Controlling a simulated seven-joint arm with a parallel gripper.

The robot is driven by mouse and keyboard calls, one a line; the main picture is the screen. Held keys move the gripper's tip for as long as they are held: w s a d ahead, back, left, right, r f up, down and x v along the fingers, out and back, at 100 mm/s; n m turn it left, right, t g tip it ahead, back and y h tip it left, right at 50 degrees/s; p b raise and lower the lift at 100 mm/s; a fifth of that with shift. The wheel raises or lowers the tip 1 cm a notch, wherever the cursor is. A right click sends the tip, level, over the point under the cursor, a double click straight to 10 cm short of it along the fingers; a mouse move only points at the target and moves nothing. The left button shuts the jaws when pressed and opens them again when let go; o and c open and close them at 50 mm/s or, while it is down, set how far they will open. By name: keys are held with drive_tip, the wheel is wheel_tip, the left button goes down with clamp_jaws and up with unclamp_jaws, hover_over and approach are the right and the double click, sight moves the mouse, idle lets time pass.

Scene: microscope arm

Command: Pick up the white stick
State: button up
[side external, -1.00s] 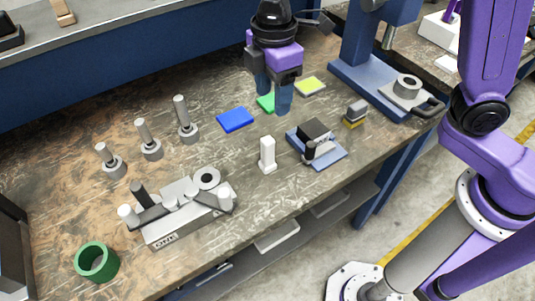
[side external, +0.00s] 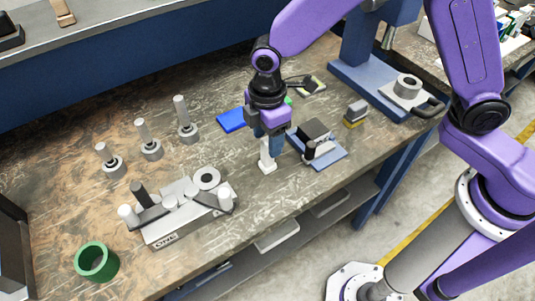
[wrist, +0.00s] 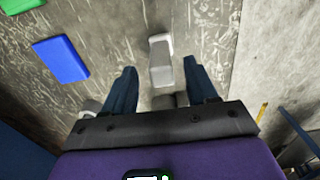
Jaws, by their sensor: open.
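The white stick (side external: 266,156) stands upright on a small white base on the bench, near its front edge. It also shows in the wrist view (wrist: 161,62), between the two blue fingers and a little ahead of their tips. My gripper (side external: 268,142) is open and low over the stick, pointing down. In the side view the fingers overlap the upper part of the stick, so its top is partly hidden. In the wrist view my gripper (wrist: 160,80) has a finger on each side of the stick, with gaps visible on both sides.
A blue block (side external: 231,120) lies behind my gripper. A blue-based black device (side external: 318,150) stands close to its right. A grey fixture (side external: 185,210) stands left of the stick, with several grey pegs (side external: 150,148) behind it. A green ring (side external: 97,262) sits at the front left.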

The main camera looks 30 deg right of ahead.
sight(267, 152)
drive_tip(key=shift+s+f, duration=0.1)
drive_tip(key=shift+f, duration=2.55)
drive_tip(key=c, duration=1.1)
